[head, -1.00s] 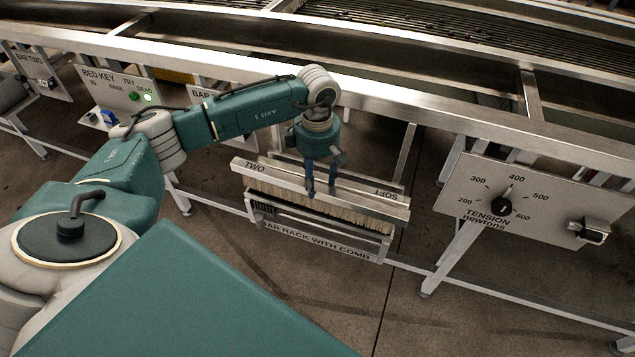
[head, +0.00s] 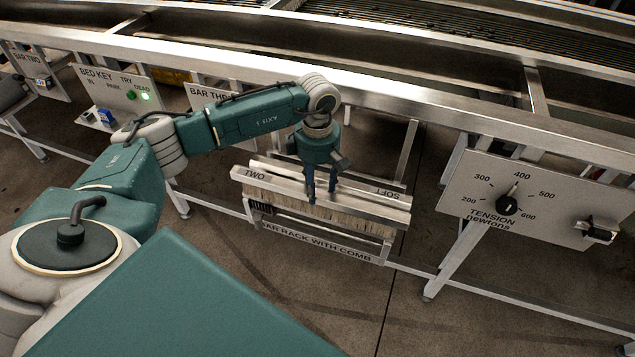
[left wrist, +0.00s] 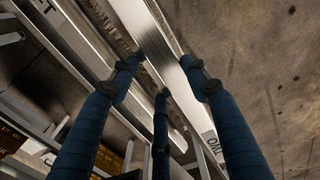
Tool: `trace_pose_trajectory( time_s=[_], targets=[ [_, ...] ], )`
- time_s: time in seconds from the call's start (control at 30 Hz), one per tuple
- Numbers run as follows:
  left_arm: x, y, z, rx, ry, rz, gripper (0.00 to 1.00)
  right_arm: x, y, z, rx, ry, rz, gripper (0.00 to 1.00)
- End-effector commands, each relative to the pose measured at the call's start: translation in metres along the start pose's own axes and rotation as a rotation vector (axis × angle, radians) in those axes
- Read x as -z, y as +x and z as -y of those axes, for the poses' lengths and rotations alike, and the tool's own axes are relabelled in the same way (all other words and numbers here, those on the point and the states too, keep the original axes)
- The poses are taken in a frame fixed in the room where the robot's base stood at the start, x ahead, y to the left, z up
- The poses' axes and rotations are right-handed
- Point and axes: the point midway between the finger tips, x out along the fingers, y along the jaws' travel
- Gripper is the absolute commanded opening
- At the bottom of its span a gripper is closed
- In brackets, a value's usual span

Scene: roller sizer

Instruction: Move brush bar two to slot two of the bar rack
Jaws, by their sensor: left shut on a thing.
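Another metal rail shows just behind the bar. In the left wrist view the bar (left wrist: 178,72) runs between my blue fingers. The slots are mostly hidden. My right gripper is out of view.
A tension panel (head: 545,200) with a dial and a latch stands to the right of the rack. The bed key panel (head: 115,95) with a green light is at the left. The machine's long steel rail (head: 430,95) runs behind and above the rack.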

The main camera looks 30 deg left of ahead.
Motion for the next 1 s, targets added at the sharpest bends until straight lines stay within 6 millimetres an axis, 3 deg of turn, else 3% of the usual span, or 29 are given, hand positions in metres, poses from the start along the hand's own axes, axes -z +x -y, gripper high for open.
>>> trace_pose_trajectory(
  time_s=[0.27,1.0],
  targets=[
    [0.000,0.022,-0.001,-0.002,0.000,0.001,0.04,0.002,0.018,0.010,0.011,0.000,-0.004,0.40],
    [0.000,0.023,0.000,-0.002,0.000,0.001,0.04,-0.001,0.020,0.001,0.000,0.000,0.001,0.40]
  ],
)
